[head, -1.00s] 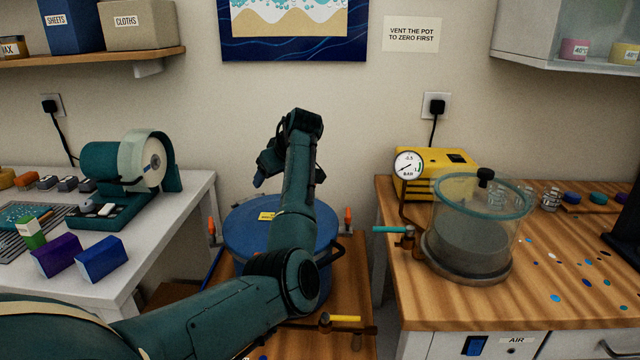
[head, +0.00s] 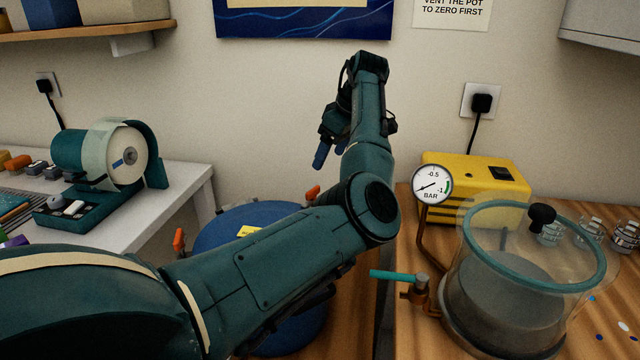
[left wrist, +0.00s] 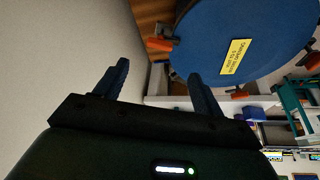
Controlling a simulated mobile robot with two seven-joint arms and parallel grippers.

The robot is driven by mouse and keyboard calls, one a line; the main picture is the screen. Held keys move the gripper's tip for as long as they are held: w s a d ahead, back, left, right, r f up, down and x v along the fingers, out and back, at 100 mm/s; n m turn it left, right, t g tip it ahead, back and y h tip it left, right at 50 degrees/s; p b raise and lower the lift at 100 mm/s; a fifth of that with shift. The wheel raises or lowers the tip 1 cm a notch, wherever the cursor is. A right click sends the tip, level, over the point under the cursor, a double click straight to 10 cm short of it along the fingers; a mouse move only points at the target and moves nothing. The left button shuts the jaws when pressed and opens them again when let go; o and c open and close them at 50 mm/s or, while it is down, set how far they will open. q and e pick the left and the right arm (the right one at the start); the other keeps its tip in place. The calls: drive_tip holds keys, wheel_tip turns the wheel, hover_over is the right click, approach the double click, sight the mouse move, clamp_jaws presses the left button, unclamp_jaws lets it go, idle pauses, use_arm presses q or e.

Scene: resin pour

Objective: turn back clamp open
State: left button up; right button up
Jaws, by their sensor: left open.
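The blue pot lid (head: 215,232) has a yellow label and orange-handled clamps at its rim. One orange handle (head: 178,241) stands at the left side, another (head: 313,192) at the back right. I cannot tell for certain which is the back clamp. My arm hides the lid's front and right. My left gripper (head: 328,156) is open and empty, above and behind the pot near the wall. In the left wrist view the open fingers (left wrist: 157,76) are apart from everything. There the lid (left wrist: 205,40) shows with an orange clamp handle (left wrist: 160,44) just beyond the fingers and another (left wrist: 309,60) at right.
A clear chamber (head: 525,290) with a teal rim stands on the wooden bench at right. A gauge (head: 431,185), a yellow pump (head: 480,180) and a teal valve handle (head: 398,275) are close to my arm. A tape dispenser (head: 105,160) stands on the left table.

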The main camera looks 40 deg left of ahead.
sight(314, 190)
use_arm(q)
drive_tip(key=x, duration=1.1)
drive_tip(key=shift+a, duration=0.1)
drive_tip(key=shift+c, duration=0.3)
drive_tip(key=c, duration=0.9)
